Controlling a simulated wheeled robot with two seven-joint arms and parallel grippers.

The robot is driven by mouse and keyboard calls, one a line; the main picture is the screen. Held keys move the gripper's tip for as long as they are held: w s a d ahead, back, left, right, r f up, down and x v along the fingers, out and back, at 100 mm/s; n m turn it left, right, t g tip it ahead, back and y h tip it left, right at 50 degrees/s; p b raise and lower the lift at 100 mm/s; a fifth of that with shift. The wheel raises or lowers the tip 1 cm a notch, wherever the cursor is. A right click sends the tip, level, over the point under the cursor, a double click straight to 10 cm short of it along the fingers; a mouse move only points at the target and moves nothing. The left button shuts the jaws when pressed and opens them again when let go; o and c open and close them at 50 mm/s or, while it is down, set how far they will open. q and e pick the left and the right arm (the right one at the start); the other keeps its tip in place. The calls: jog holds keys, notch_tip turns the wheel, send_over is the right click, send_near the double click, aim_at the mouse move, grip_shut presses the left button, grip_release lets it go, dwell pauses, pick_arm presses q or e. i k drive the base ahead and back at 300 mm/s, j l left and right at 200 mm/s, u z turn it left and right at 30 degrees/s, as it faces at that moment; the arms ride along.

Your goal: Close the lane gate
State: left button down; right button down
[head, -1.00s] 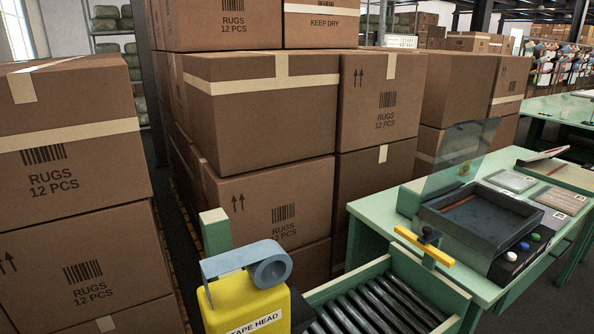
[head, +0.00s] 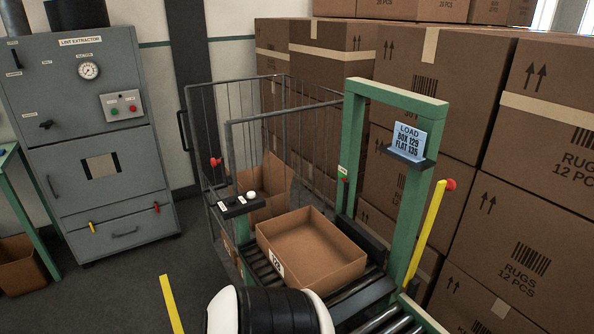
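A green frame (head: 352,128) stands over a roller conveyor (head: 357,297) at the centre right. A yellow bar (head: 425,232) with a red knob (head: 450,185) leans steeply upward beside the frame's right post; this looks like the lane gate, standing raised, but no label confirms it. Its lower end is near the conveyor's right side. An open cardboard box (head: 315,266) sits on the rollers under the frame. A white and black part of my arm shows at the bottom. Neither gripper is in view.
A wire cage (head: 262,118) stands behind the conveyor, with a small panel (head: 235,208) at its front. A grey lint extractor (head: 88,165) is at the left. Stacked rug cartons (head: 450,120) fill the right. A load sign (head: 407,140) hangs on the frame. Dark floor is open at the lower left.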

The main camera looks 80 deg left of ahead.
aim_at(449, 184)
jog(key=u, duration=1.9)
jog(key=i+j, duration=0.1)
jog(key=j, duration=0.25)
jog(key=i+j, duration=0.1)
jog(key=j, duration=0.25)
jog(key=i+j, duration=0.1)
jog(key=j, duration=0.3)
